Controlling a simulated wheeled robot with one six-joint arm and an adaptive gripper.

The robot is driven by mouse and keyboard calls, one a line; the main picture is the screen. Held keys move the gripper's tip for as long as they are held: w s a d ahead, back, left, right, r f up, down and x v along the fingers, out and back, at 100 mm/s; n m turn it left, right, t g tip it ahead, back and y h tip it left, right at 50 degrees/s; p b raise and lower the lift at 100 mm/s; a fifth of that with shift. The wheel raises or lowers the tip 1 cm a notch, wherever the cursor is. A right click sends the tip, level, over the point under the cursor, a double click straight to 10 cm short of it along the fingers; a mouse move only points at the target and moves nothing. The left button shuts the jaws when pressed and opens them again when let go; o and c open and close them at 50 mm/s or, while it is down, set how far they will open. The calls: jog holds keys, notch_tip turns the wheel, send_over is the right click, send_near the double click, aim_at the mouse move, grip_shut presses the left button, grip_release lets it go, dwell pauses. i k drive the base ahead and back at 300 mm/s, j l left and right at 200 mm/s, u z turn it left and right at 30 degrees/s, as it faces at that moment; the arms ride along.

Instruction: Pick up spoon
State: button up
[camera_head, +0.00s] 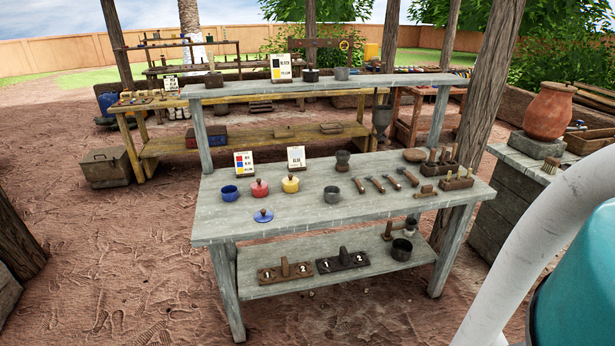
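I cannot make out a spoon for certain in the head view. Several small dark-headed tools with handles (375,184) lie in a row on the grey wooden table (300,213), right of the middle; they look more like hammers, but they are small. Upright handles stand in wooden blocks (440,165) at the table's right end. My gripper is out of view; only a pale and teal part of my own body shows at the lower right.
A clay jar (549,111) is at right.

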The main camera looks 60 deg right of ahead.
aim_at(363, 190)
jog(key=z, duration=1.7)
